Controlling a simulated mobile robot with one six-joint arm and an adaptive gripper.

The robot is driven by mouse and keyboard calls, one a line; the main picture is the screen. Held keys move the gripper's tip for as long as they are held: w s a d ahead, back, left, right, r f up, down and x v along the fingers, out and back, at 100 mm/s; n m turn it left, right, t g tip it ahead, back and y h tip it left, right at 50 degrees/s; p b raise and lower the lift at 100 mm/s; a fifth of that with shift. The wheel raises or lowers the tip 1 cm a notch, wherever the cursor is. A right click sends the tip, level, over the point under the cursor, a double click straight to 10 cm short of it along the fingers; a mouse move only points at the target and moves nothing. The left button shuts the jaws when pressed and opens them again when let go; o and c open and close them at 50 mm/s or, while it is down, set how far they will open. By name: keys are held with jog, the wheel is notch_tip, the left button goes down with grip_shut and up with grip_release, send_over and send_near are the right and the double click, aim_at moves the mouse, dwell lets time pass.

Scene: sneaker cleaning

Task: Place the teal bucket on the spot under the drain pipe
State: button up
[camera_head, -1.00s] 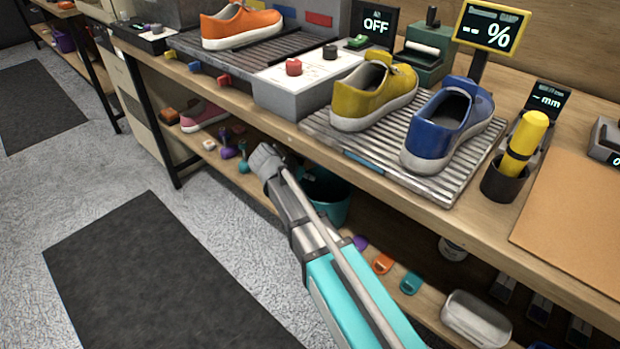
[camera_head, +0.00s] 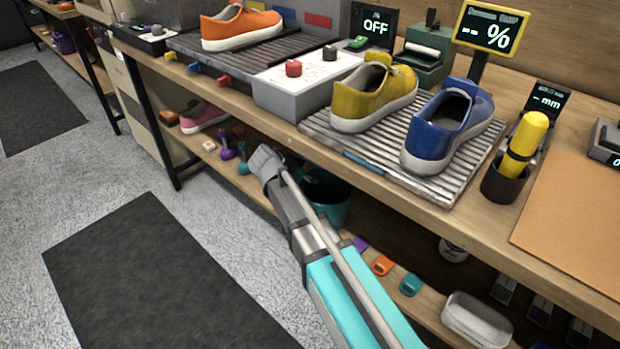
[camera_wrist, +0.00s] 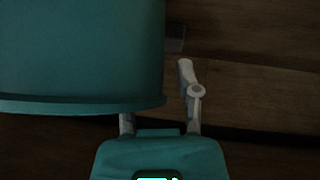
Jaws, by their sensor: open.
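The teal bucket (camera_head: 330,200) stands on the lower shelf of the workbench, partly hidden behind my arm and under the bench top. My gripper (camera_head: 264,163) is at the shelf's front edge, to the left of the bucket in the head view. In the wrist view the bucket (camera_wrist: 75,55) fills the upper left, its edge running across the picture. My open gripper (camera_wrist: 158,92) has one finger to the right of the bucket; the other is mostly hidden by the bucket. I cannot tell whether they touch it. No drain pipe or spot under one is identifiable.
The bench top (camera_head: 290,137) overhangs the shelf. Small brushes (camera_head: 226,148) and a pink shoe (camera_head: 203,116) lie on the shelf left of the bucket; colored tags (camera_head: 383,264) and a clear container (camera_head: 476,318) lie right. Floor with a dark mat (camera_head: 150,270) is open at left.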

jog(key=p+v, duration=0.8)
jog(key=v, duration=0.4)
jog(key=shift+r, duration=0.1)
dwell(0.8)
